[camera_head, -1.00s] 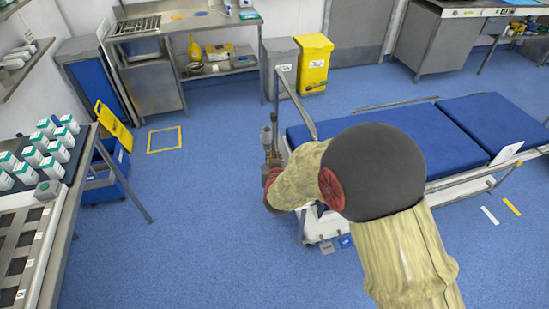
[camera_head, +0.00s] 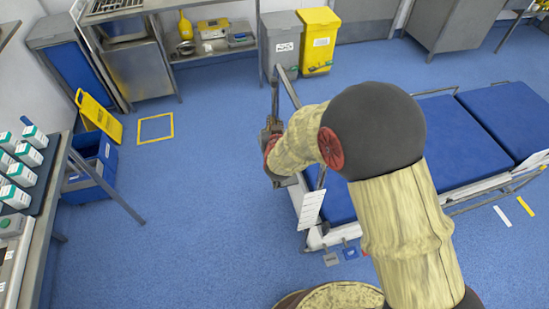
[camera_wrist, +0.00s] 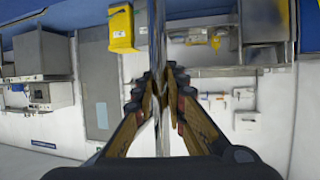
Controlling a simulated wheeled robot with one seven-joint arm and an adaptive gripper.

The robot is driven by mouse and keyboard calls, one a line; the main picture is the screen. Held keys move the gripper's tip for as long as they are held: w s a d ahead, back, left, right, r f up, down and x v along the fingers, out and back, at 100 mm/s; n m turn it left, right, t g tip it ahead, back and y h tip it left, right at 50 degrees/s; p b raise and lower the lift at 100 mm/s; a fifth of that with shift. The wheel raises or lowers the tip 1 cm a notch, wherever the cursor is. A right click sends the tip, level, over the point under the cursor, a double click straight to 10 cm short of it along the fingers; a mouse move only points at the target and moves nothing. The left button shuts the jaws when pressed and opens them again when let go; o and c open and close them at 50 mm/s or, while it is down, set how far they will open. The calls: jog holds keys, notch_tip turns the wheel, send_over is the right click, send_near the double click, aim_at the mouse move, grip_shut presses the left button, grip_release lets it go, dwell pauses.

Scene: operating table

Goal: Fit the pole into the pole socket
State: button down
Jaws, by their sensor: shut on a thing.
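The pole (camera_wrist: 157,40) is a shiny metal rod in the wrist view. It runs from the top edge down between my gripper's fingers. My gripper (camera_wrist: 160,92) is shut on it. In the head view my gripper (camera_head: 272,128) is just beyond the near left end of the blue bed (camera_head: 455,135), partly hidden by my own arm. Thin metal bars rise beside it there, and I cannot tell which of them is the pole. I cannot make out the pole socket; my arm covers part of the bed end.
A yellow bin (camera_head: 319,45) and a grey bin (camera_head: 281,45) stand behind the bed end. A steel bench (camera_head: 125,60) is at the back left. A blue crate (camera_head: 90,170) and a yellow floor sign (camera_head: 98,115) are at left. Floor between is clear.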

notch_tip(320, 180, down, 10)
jog(key=b, duration=0.4)
jog(key=shift+w+r, duration=0.15)
jog(key=shift+f, duration=0.2)
jog(key=c, duration=1.8)
grip_release()
jog(key=shift+r, duration=0.1)
jog(key=shift+r, duration=0.15)
jog(key=p+v, duration=0.3)
jog(key=v, duration=0.9)
jog(key=shift+p, duration=0.35)
